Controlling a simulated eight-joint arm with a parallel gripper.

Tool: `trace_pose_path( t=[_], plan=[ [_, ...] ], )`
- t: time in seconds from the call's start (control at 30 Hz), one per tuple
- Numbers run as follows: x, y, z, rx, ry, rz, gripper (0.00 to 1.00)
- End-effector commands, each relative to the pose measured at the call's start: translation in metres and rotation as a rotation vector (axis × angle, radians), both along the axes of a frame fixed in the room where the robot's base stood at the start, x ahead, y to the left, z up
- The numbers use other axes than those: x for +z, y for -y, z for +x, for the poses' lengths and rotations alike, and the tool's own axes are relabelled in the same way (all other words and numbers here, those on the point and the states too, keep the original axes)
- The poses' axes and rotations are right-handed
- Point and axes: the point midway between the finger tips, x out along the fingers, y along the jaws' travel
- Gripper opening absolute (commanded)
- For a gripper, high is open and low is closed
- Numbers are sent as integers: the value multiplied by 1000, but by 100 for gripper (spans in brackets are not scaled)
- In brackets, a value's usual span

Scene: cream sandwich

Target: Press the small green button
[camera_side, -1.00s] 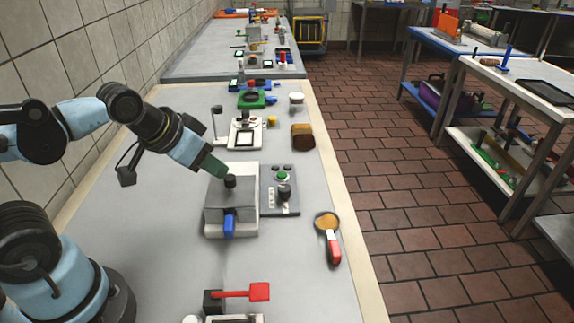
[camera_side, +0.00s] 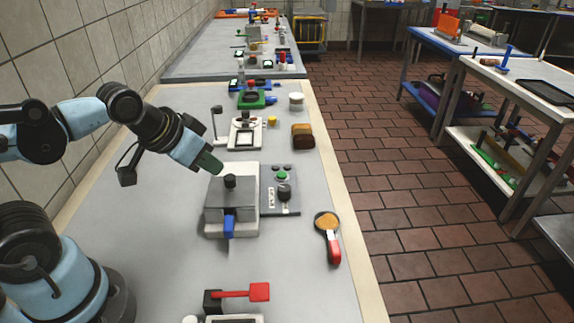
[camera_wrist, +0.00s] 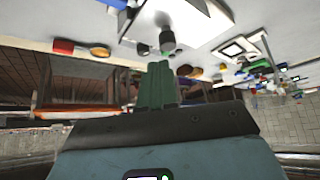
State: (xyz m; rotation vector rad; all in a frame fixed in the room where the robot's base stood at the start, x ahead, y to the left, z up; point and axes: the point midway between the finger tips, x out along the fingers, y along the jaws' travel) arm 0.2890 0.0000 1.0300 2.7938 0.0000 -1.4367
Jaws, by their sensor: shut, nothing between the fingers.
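The panel stands right of a grey box (camera_side: 245,205) with a black knob (camera_side: 230,181) on top and a blue part in front. My gripper (camera_side: 219,170) is green, shut and empty. In the side view it appears just behind and above the box's black knob, left of the green button and apart from it.
A scoop of orange-brown powder (camera_side: 328,238) with a red and white handle lies right of the panel. A brown loaf-like block (camera_side: 303,136) and a white device (camera_side: 245,133) stand behind. A red paddle (camera_side: 259,292) is at the front. The counter's right edge is near the scoop.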

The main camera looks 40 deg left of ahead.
Motion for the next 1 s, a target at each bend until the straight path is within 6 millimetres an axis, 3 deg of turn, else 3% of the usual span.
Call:
trace_pose_path(
  t=[0.77,1.0],
  plan=[
    [0,0,0,1,0,-1,0],
    [7,0,19,58,19,-49,0]
  ],
)
